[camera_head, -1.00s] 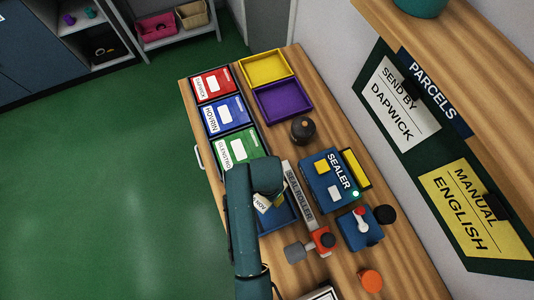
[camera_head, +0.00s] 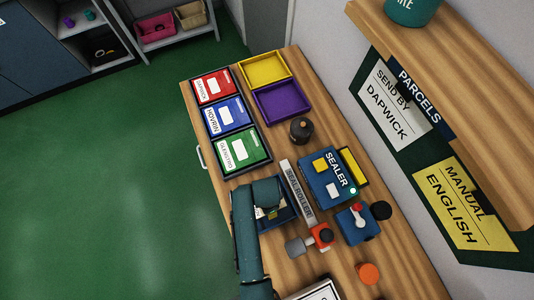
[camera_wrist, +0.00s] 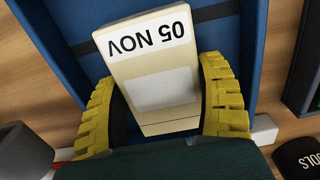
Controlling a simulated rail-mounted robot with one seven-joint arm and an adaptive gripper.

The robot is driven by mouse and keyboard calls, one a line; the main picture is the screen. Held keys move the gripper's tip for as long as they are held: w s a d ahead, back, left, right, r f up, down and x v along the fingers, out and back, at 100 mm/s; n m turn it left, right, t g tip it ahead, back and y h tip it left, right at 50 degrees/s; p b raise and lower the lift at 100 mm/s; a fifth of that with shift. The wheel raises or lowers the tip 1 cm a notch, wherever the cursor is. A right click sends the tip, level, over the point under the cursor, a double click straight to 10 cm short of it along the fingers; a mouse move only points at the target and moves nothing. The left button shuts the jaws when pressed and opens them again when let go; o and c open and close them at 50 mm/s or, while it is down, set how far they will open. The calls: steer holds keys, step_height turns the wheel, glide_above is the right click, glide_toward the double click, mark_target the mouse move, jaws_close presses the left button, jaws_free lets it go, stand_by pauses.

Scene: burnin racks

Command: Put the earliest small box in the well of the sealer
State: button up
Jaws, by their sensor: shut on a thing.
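A cream small box (camera_wrist: 147,60) with a white label reading "05 NOV" is between the yellow fingers of my gripper (camera_wrist: 158,90) in the wrist view. My gripper is shut on its sides. A blue tray (camera_wrist: 205,45) lies behind and below it; in the head view this tray (camera_head: 289,215) is partly covered by my arm. The blue sealer (camera_head: 318,178), with a yellow and a white patch on top and a green light, stands to the right of the tray. I cannot make out its well clearly. Other small boxes are not clearly visible.
A grey labelled bar (camera_head: 298,190) lies between tray and sealer. A blue device with a red knob (camera_head: 357,222), a red-orange tool (camera_head: 320,236) and an orange cylinder (camera_head: 368,273) stand nearby. A dark round pot (camera_head: 301,130) is behind the sealer. Purple (camera_head: 282,102) and yellow trays lie farther back.

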steer(key=o, duration=1.2)
steer(key=shift+o, duration=0.2)
step_height(320, 180, up, 12)
steer(key=p, duration=0.2)
steer(key=w+d+r+n+t, duration=0.1)
steer(key=w+r+n+t, duration=0.2)
steer(key=w+r+t, duration=0.55)
steer(key=w+d+r+n+t, duration=0.1)
steer(key=w+r+n, duration=0.35)
steer(key=r, duration=0.95)
steer(key=s+d+r+n+t, duration=0.1)
steer(key=r+t, duration=0.3)
steer(key=r, duration=0.7)
steer(key=s+d+r+n+t, duration=0.2)
steer(key=r+t, duration=0.2)
steer(key=r, duration=0.7)
steer(key=s+d+r+n+t, duration=0.1)
steer(key=r+t, duration=0.3)
steer(key=r, duration=0.7)
steer(key=shift+s+d+r+n+t, duration=0.35)
steer(key=shift+s+n, duration=0.35)
steer(key=shift+n, duration=0.15)
